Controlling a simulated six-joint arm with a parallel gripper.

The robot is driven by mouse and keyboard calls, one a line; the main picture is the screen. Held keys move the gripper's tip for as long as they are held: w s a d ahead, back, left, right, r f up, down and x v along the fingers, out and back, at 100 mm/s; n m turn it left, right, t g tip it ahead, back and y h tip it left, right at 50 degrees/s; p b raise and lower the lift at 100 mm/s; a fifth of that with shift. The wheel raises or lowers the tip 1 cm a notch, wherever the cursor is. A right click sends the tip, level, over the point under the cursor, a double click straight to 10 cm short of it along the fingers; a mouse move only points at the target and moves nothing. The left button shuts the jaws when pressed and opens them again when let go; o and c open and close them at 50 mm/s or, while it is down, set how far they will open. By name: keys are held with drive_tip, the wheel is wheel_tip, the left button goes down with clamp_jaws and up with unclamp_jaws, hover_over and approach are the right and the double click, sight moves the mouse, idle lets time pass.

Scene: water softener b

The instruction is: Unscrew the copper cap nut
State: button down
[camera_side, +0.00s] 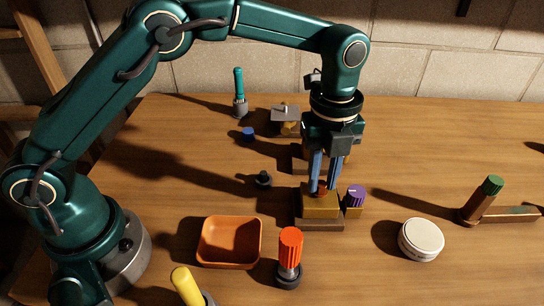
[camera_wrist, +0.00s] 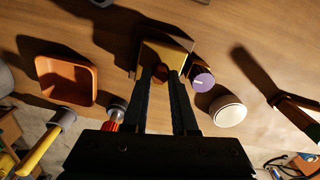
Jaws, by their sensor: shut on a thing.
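The copper cap nut (camera_side: 321,189) sits on top of a brass-coloured block (camera_side: 319,205), which stands on a darker base on the wooden table. My gripper (camera_side: 320,188) points straight down over the block, and its two blue fingers are shut on the nut, one on each side. In the wrist view, my gripper (camera_wrist: 167,78) reaches the block (camera_wrist: 165,53), and the copper nut (camera_wrist: 165,74) shows as a small reddish patch between the dark fingertips. Most of the nut is hidden by the fingers. I cannot tell how far it is threaded on.
A purple knob (camera_side: 355,196) is close at the block's right side. An orange tray (camera_side: 230,242) and an orange-handled tool (camera_side: 290,257) stand in front. A white round tin (camera_side: 421,239) and a green-capped tool (camera_side: 489,193) are to the right. Bare table lies behind the tin.

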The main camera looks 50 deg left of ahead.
drive_tip(key=shift+r, duration=2.45)
drive_tip(key=shift+r, duration=2.45)
